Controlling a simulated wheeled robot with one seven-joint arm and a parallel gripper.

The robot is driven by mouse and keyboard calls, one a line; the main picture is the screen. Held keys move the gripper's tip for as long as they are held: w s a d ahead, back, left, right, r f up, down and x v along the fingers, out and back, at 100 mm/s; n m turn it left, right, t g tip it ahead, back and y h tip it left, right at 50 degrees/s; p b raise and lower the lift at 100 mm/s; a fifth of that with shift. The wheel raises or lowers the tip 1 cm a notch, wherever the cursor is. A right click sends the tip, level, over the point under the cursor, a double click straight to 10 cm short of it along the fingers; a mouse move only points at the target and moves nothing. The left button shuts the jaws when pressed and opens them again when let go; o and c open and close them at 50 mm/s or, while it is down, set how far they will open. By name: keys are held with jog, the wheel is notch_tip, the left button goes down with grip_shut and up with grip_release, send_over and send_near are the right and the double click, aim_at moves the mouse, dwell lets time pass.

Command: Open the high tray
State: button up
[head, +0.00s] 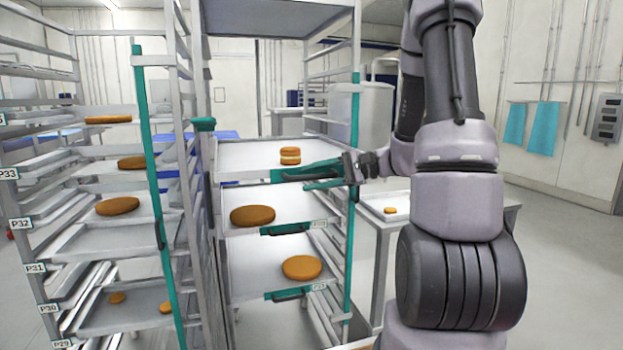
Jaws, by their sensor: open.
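The high tray (245,157) is the top one of three pale trays in the right-hand rack. It bears a small stacked round (290,155), orange-brown with a pale middle layer. A dark handle (292,178) shows at the tray's front edge.
Two lower trays (245,282) hold large brown rounds and have teal fronts with dark handles. The left rack (150,150) holds more trays with rounds. A side table (505,200) with a small tray stands behind my arm.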

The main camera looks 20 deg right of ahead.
jog(key=v, duration=1)
jog(key=shift+d, duration=0.2)
jog(key=shift+s, duration=0.15)
jog(key=s+a+r+n+g+h, duration=0.3)
jog(key=s+a+n+g+h, duration=0.15)
jog(key=s+a+h, duration=0.45)
jog(key=s+r+n+t+h, duration=0.1)
jog(key=s+r+t+h, duration=0.2)
jog(key=r+t, duration=0.3)
jog(key=shift+s+d+r+t+h, duration=0.25)
jog(key=shift+s+t+h, duration=0.15)
jog(key=shift+s, duration=0.3)
